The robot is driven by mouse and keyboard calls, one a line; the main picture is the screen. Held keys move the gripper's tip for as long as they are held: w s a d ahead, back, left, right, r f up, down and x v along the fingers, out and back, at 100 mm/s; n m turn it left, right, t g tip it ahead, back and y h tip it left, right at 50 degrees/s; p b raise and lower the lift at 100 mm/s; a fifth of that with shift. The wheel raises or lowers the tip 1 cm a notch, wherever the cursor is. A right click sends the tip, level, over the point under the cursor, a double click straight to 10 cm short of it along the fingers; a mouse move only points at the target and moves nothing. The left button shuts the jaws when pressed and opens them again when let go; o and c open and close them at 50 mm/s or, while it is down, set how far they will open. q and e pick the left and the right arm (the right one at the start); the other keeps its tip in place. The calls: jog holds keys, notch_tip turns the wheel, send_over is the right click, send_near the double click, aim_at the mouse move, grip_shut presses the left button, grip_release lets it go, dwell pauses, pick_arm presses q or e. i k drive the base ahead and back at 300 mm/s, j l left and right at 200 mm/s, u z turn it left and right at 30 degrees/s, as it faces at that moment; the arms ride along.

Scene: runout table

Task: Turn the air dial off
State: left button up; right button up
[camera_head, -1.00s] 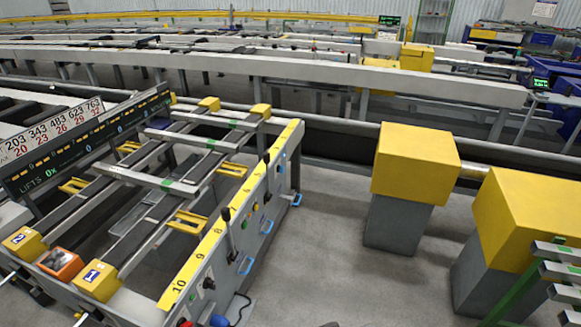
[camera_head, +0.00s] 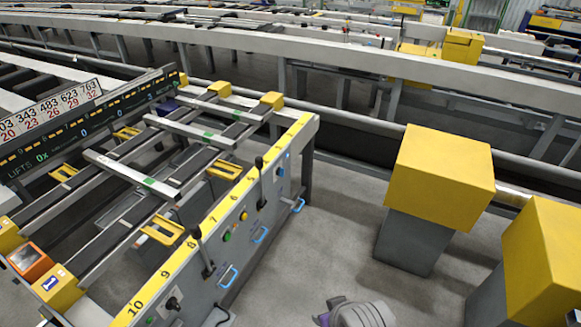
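The runout table's grey side panel (camera_head: 245,245) runs diagonally along the left half, under a yellow numbered strip (camera_head: 222,212). A black knob (camera_head: 172,304), which may be the air dial, is near the lower end of the panel. Its pointer setting is too small to read. A grey part of my arm, seemingly my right gripper (camera_head: 355,313), shows at the bottom edge, over the floor and apart from the panel. Its fingers cannot be made out. My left gripper is not in view.
The panel also carries black levers (camera_head: 205,252), a green button (camera_head: 227,237), a yellow button (camera_head: 243,215) and blue handles (camera_head: 228,276). Yellow-topped grey blocks (camera_head: 440,180) stand at right. The grey floor (camera_head: 320,250) between them and the panel is clear.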

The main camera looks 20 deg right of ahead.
aim_at(281, 172)
jog(key=i+l, duration=0.2)
jog(key=l, duration=0.15)
jog(key=i+l+u, duration=0.1)
jog(key=l, duration=0.25)
jog(key=i+l, duration=0.3)
jog(key=i+l+u, duration=0.1)
jog(key=l, duration=0.3)
jog(key=i+l, duration=0.25)
jog(key=i+l+u, duration=0.1)
jog(key=l, duration=0.4)
jog(key=i+l, duration=0.2)
jog(key=l, duration=0.15)
jog(key=i+l+u, duration=0.1)
jog(key=l, duration=0.3)
jog(key=i, duration=0.05)
